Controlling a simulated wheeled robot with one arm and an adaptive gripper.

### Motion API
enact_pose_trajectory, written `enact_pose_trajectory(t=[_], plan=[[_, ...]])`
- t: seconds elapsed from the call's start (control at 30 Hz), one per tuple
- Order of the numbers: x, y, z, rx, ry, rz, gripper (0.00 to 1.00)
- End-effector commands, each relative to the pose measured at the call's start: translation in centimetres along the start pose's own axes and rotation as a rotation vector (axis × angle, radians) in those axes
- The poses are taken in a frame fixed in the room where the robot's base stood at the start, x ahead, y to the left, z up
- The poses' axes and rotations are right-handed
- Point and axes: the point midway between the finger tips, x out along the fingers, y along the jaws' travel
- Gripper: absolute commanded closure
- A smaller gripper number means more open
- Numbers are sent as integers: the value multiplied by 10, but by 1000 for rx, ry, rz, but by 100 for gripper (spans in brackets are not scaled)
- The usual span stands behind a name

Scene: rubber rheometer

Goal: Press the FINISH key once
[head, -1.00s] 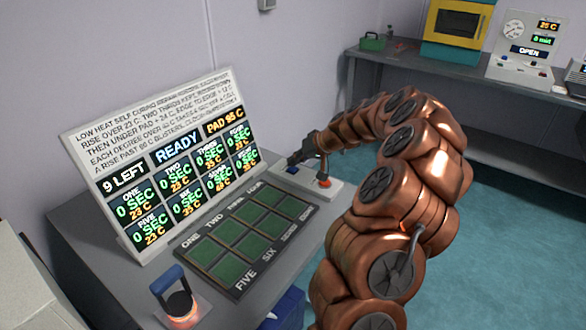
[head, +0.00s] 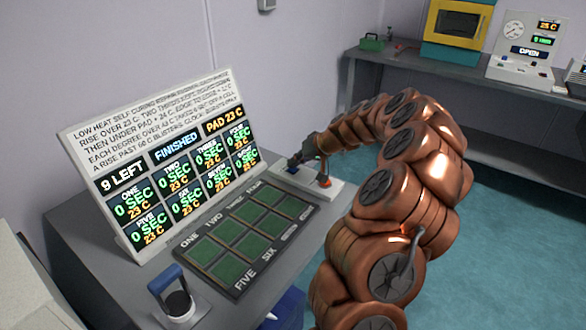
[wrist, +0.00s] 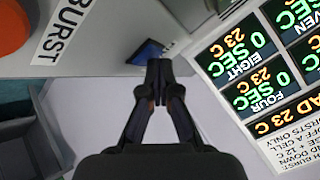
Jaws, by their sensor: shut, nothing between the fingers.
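The display board (head: 165,170) reads "9 LEFT", "FINISHED" and "PAD 23 C", and its cells show 0 SEC and 23 C. A pale key box (head: 335,190) stands beside the board's right end. A blue key (wrist: 148,50) is on it, likely the FINISH key; its label is hidden. My gripper (wrist: 159,64) is shut and empty, its fingertips at the blue key's edge and partly covering it. Whether they touch it cannot be told. In the head view my gripper (head: 293,162) is small over the box. An orange button (wrist: 12,28) marked "BURST" sits apart from it.
A mat of green cells (head: 240,240) lies before the board. A blue-handled pad tool (head: 174,292) stands at the table's front. A back bench (head: 470,75) holds a yellow-fronted oven (head: 458,24) and a gauge panel (head: 525,50).

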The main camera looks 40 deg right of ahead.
Motion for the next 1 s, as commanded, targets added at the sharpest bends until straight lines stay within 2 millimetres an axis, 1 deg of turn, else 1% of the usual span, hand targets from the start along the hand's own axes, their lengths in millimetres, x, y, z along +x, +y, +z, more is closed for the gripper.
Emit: enact_pose_trajectory(t=[0.7,1.0], plan=[[4,2,4,0,-6,-1,100],[-2,-3,-1,-1,-5,-1,100]])
